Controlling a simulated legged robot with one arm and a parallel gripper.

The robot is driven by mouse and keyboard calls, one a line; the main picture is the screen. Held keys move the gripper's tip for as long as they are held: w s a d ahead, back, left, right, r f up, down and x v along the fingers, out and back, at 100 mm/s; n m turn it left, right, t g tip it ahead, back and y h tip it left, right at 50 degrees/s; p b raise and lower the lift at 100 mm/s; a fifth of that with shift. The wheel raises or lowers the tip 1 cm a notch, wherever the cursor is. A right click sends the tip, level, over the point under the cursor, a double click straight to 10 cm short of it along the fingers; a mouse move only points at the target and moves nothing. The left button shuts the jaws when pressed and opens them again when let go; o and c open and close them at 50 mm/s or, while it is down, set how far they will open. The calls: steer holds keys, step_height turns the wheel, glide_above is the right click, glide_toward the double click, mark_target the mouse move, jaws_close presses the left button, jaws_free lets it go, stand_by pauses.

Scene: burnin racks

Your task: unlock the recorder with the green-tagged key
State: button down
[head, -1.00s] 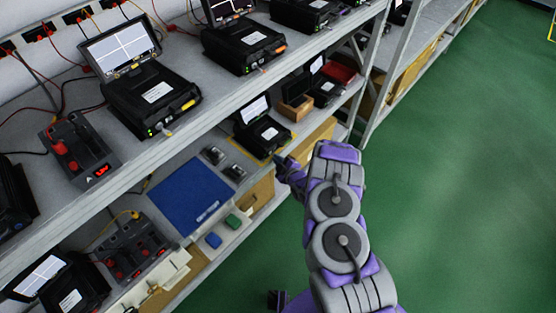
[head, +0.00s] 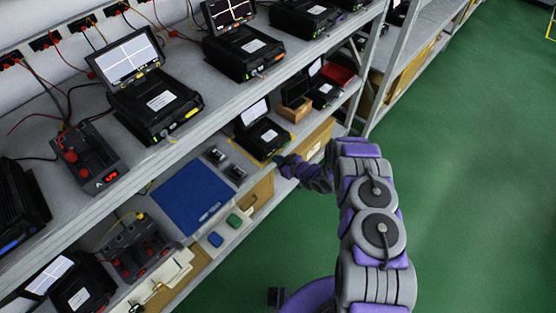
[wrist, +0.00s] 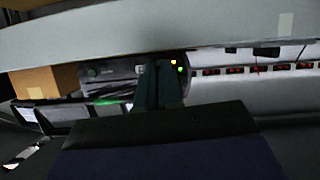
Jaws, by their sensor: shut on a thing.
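A black recorder (head: 262,135) with its lid screen up sits on the lower shelf inside a yellow outline. My gripper (head: 282,161) is at the shelf's front edge, just in front of this recorder.
The upper shelf edge (head: 200,121) runs above the arm, and its underside crosses the top of the wrist view. A cardboard box (wrist: 45,81) stands left of the recorder there. A blue mat (head: 192,197) lies on the lower shelf. The green floor at right is clear.

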steer(key=shift+w+d+f+m+g+y+b, duration=0.1)
steer(key=shift+m+g+y+b, duration=0.45)
steer(key=shift+m, duration=0.6)
steer(key=shift+w+d+f+m+g+y+b, duration=0.1)
steer(key=shift+m+g+y+b, duration=0.3)
steer(key=shift+m+y+b, duration=0.5)
steer(key=shift+w+d+f+m+g+y+b, duration=0.1)
steer(key=shift+m+g+y+b, duration=0.3)
steer(key=shift+m, duration=0.95)
steer(key=c, duration=1.3)
jaws_free()
steer(key=shift+d+r, duration=0.1)
steer(key=p+v, duration=0.3)
steer(key=v, duration=1.4)
steer(key=shift+r, duration=0.2)
steer(key=shift+d, duration=0.1)
